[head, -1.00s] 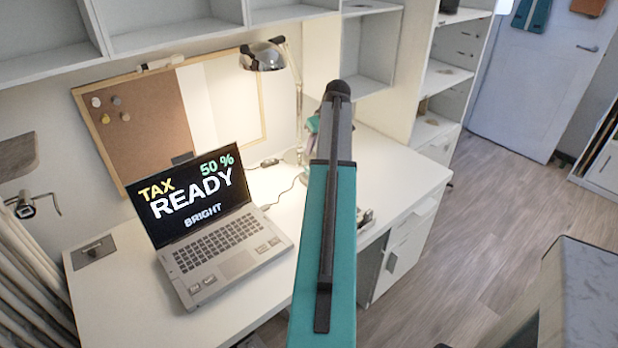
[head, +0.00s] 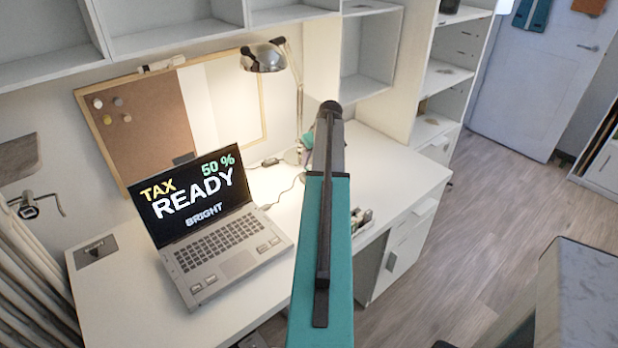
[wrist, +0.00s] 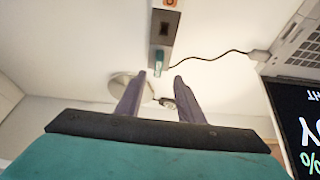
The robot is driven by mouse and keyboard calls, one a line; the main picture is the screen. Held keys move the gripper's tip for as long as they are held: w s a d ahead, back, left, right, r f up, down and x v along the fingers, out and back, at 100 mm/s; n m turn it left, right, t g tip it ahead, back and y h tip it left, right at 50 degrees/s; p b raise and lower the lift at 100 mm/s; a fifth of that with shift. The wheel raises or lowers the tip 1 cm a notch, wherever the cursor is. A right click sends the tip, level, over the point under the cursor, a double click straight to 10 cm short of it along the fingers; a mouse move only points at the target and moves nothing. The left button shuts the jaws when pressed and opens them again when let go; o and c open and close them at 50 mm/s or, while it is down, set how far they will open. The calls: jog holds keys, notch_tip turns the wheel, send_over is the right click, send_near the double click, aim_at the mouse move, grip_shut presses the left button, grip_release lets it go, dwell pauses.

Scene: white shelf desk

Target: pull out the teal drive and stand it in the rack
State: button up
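The teal drive (wrist: 159,66) sticks out of the end of a grey hub (wrist: 160,50) in the wrist view. My gripper (wrist: 160,77) is open, its two fingers apart on either side of the line of the drive. The fingertips are close to the drive's free end; I cannot tell whether they reach beside it. No contact shows.
An open laptop (head: 225,255) stands on the white desk (head: 130,310), left of my arm. A dark cable (wrist: 215,58) runs from the hub side towards it. A lamp (head: 264,57) stands behind. Shelves (head: 220,38) hang above. The desk's right part is largely clear.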

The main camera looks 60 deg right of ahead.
aim_at(308, 168)
jog(key=shift+p+x, duration=0.9)
jog(key=shift+x, duration=1.7)
jog(key=shift+s+d, duration=0.15)
jog(key=shift+c, duration=0.4)
grip_shut()
